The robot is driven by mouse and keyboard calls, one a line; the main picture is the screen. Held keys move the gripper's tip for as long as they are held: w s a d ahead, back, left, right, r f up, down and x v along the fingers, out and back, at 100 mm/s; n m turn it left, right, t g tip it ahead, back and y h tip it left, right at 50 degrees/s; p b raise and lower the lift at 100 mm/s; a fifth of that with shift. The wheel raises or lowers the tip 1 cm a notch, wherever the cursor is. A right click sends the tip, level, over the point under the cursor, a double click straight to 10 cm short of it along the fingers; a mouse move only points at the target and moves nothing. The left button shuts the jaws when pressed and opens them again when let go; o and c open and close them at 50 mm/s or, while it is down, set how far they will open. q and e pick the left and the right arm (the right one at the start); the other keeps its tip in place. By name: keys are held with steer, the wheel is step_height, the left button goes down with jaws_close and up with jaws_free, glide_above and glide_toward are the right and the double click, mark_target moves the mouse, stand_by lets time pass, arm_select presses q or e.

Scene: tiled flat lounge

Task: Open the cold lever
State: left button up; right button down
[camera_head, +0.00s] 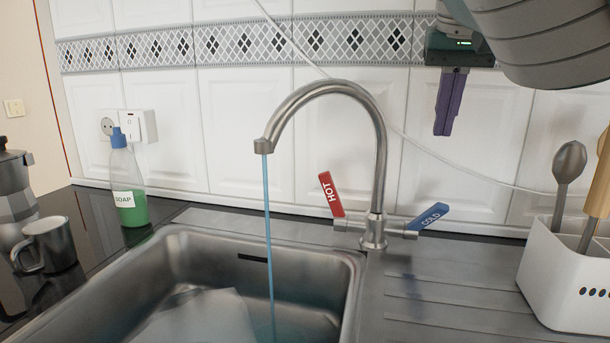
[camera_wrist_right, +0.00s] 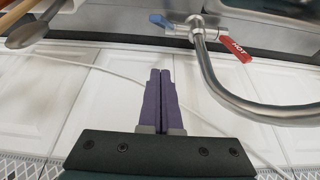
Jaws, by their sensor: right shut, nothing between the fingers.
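The blue cold lever (camera_head: 428,218) sits on the right side of the steel tap (camera_head: 374,190) and tilts up to the right. The red hot lever (camera_head: 331,194) on the left side stands nearly upright. A blue stream of water (camera_head: 268,230) runs from the spout into the sink. My right gripper (camera_head: 443,134) is shut and empty, with purple fingers pointing down, above the cold lever and apart from it. In the right wrist view, the shut fingers (camera_wrist_right: 158,74) show below the cold lever (camera_wrist_right: 160,21) and the hot lever (camera_wrist_right: 236,49). My left gripper is not in view.
A white utensil holder (camera_head: 570,285) with spoons stands on the right of the drainer. A soap bottle (camera_head: 129,195) and a metal mug (camera_head: 47,246) stand left of the sink (camera_head: 190,236). A white cable (camera_head: 470,170) crosses the tiled wall.

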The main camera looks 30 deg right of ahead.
steer(key=b, duration=0.1)
glide_above(426, 219)
steer(key=w+d, duration=0.3)
step_height(426, 219, down, 10)
arm_select(q)
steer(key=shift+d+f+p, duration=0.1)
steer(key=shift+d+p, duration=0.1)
steer(key=shift+p, duration=0.2)
arm_select(e)
steer(key=shift+s+a+f, duration=0.45)
steer(key=shift+s+a, duration=0.05)
steer(key=shift+s, duration=0.2)
steer(key=shift+s+a+f, duration=0.45)
steer(key=shift+s+a, duration=0.05)
steer(key=shift+s, duration=0.2)
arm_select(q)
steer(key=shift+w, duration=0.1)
